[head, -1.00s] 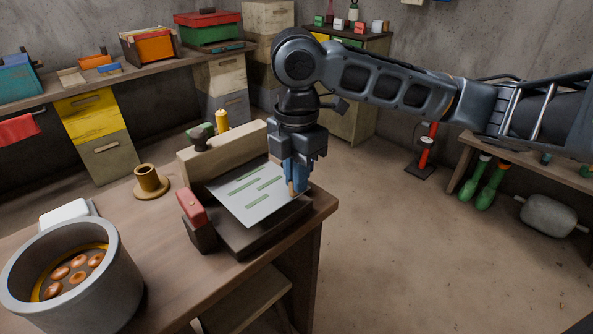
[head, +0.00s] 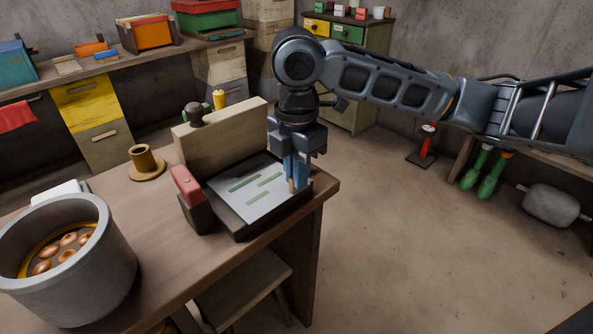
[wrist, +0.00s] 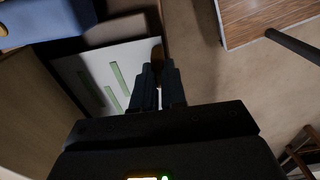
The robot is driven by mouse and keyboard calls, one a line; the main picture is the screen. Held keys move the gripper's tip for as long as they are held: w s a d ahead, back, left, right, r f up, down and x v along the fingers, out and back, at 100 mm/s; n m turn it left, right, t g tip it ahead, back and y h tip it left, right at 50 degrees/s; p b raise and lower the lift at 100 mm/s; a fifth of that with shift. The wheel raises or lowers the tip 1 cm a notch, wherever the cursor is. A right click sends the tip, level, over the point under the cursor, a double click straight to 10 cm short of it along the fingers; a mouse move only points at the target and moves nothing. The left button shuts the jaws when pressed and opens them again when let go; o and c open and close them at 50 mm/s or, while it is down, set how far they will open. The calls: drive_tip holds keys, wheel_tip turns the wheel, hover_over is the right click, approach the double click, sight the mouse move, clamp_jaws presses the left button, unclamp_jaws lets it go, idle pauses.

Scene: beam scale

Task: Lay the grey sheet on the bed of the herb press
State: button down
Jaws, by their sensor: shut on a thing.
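The grey sheet (head: 249,189), with several green strips on it, lies about flat over the dark bed of the herb press (head: 240,232). The bed's dark rim shows along its front edge. The press has an upright pale wooden board (head: 225,140) at the back and a red-topped block (head: 188,186) at its left. My gripper (head: 294,188) points down at the sheet's right edge, shut on the sheet's tan edge piece. The wrist view also shows the sheet (wrist: 98,82) beside the fingertips (wrist: 159,80). Whether the sheet's right edge touches the bed is hidden by the fingers.
A brass cup on a dish (head: 145,163) and a grey pot (head: 70,265) with round orange-brown things stand left on the table (head: 165,240). A stool (head: 240,290) stands below the table.

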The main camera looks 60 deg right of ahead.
drive_tip(key=shift+f+b, duration=0.45)
drive_tip(key=shift+f, duration=0.2)
drive_tip(key=c, duration=1.1)
unclamp_jaws()
drive_tip(key=shift+r, duration=0.1)
wheel_tip(320, 180, up, 8)
drive_tip(key=shift+f+p, duration=0.15)
drive_tip(key=shift+p, duration=0.4)
